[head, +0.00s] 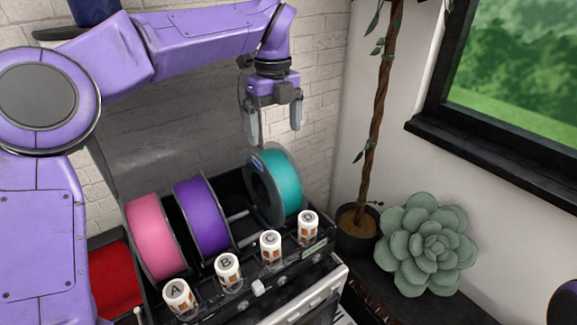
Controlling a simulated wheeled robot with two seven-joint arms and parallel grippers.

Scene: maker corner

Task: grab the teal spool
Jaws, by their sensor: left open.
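The teal spool (287,184) stands upright at the right end of a dark rack, behind the small cylinders marked C and D. My left gripper (273,138) hangs above the teal spool with its fingers pointing down. Its fingers are apart and empty, a little above the spool's upper rim. My right gripper is not in the head view.
A purple spool (202,217) and a pink spool (153,237) stand left of the teal one. Labelled cylinders, such as B (228,271), line the rack's front. A potted plant (356,232) and a succulent (426,246) stand to the right. A brick wall (318,60) is behind.

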